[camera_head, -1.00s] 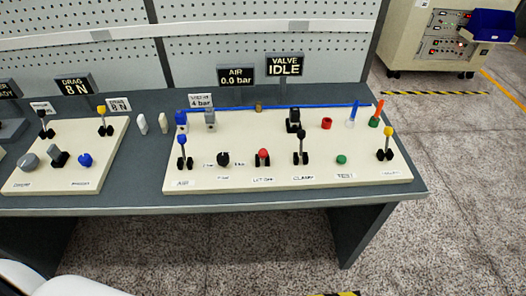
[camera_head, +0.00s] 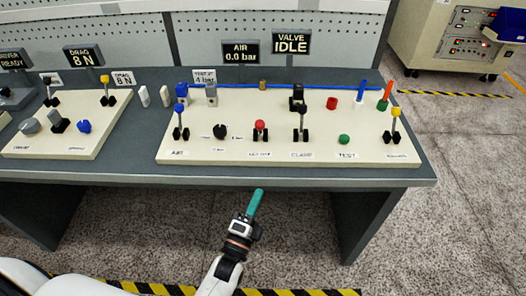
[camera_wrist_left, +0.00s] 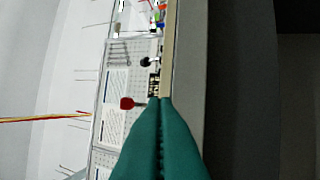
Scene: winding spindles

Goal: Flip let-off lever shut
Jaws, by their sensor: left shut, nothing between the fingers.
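The let-off lever (camera_head: 260,125) has a red ball knob and a black base. It is in the front row of the cream panel (camera_head: 305,152), above the label LET OFF. It looks shorter than the levers beside it, as if leaning toward me. Its red knob (camera_wrist_left: 127,103) also shows in the left wrist view, just beyond the fingertips. My left gripper (camera_head: 257,197) has teal fingers, shut and empty. It is in front of the bench edge, below the lever and apart from it. My right gripper is not in view.
The blue-knobbed air lever (camera_head: 179,115) stands left and the black-knobbed clamp lever (camera_head: 301,115) right of the let-off lever. The bench front edge (camera_head: 190,181) lies between my gripper and the panel. The valve sign (camera_head: 291,41) reads IDLE.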

